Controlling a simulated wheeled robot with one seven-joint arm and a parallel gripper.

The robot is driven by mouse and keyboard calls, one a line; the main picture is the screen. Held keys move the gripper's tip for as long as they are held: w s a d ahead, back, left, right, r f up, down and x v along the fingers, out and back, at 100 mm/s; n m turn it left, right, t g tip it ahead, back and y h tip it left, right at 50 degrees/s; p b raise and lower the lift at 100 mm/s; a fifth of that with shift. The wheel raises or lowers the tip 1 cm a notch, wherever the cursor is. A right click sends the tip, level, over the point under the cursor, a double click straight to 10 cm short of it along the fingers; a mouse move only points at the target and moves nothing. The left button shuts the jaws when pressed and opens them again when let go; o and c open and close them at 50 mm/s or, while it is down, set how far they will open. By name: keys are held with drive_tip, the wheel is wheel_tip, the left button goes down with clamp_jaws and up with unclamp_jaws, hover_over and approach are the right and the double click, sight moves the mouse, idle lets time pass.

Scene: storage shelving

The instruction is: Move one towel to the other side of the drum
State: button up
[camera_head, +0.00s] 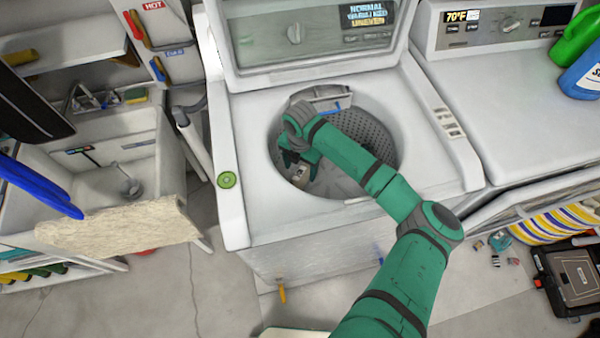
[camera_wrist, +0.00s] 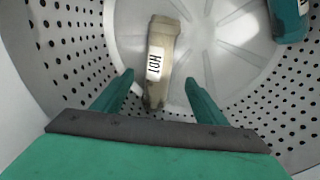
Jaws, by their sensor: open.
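The perforated washer drum (camera_head: 372,140) is open, and my gripper (camera_head: 294,160) reaches down inside it. In the wrist view my gripper (camera_wrist: 159,78) is open, with its fingers on either side of the lower part of a long beige item (camera_wrist: 163,32) marked HOT. This item, which may be a rolled towel, lies on the drum floor (camera_wrist: 215,65); contact with the fingers cannot be told. A teal item (camera_wrist: 288,20) with a white label lies apart at the upper right, partly cut off. In the head view my arm hides much of the drum.
The washer's raised lid and control panel (camera_head: 290,38) stand behind the drum opening. A round green item (camera_head: 228,180) sits on the washer's left rim. A sink (camera_head: 120,165) is at left, and another machine (camera_head: 510,130) with bottles is at right.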

sight(300, 178)
wheel_tip(300, 178, up, 9)
drive_tip(key=shift+s, duration=0.15)
drive_tip(key=shift+f, duration=0.1)
idle(0.5)
